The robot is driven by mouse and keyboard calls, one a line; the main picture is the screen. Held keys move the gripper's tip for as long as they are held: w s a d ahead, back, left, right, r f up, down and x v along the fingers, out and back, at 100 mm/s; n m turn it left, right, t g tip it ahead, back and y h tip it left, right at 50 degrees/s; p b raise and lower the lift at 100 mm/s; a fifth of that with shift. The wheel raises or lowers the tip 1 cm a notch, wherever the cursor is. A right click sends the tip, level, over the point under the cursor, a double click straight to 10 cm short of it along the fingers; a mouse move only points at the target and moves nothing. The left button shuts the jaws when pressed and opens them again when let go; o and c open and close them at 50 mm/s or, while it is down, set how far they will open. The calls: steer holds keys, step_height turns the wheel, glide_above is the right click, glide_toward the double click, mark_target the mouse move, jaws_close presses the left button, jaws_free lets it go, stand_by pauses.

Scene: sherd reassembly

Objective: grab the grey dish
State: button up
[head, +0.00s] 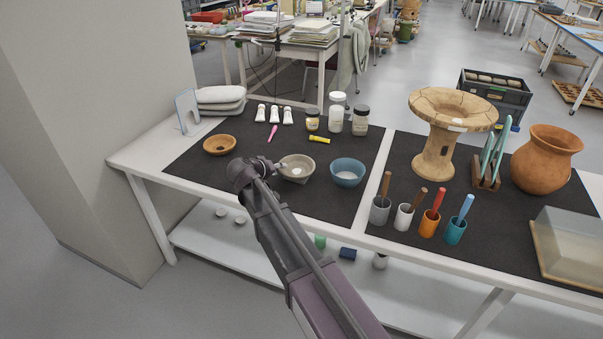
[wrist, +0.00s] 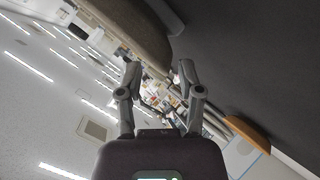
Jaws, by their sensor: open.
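The grey dish (head: 297,166) sits on the black mat, a shallow round bowl with a small pale spot inside. My gripper (wrist: 158,73) is open in the wrist view, with nothing between its two fingers. In the head view the end of my arm is just left of the dish, and I cannot make out the fingers there. A large grey-brown curved surface (wrist: 135,27) fills the top of the wrist view, close by; it looks like the side of the dish. I cannot tell whether the gripper touches it.
A brown bowl (head: 220,145) lies to the left and a blue bowl (head: 347,172) close to the right of the dish. Jars (head: 337,113), white tubes (head: 274,114) and a yellow tube (head: 319,139) stand or lie behind. Tool cups (head: 404,214) stand further right.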

mark_target(297, 169)
steer(key=shift+b+x, duration=0.7)
steer(key=shift+x, duration=1.05)
steer(key=shift+a, duration=0.1)
jaws_close()
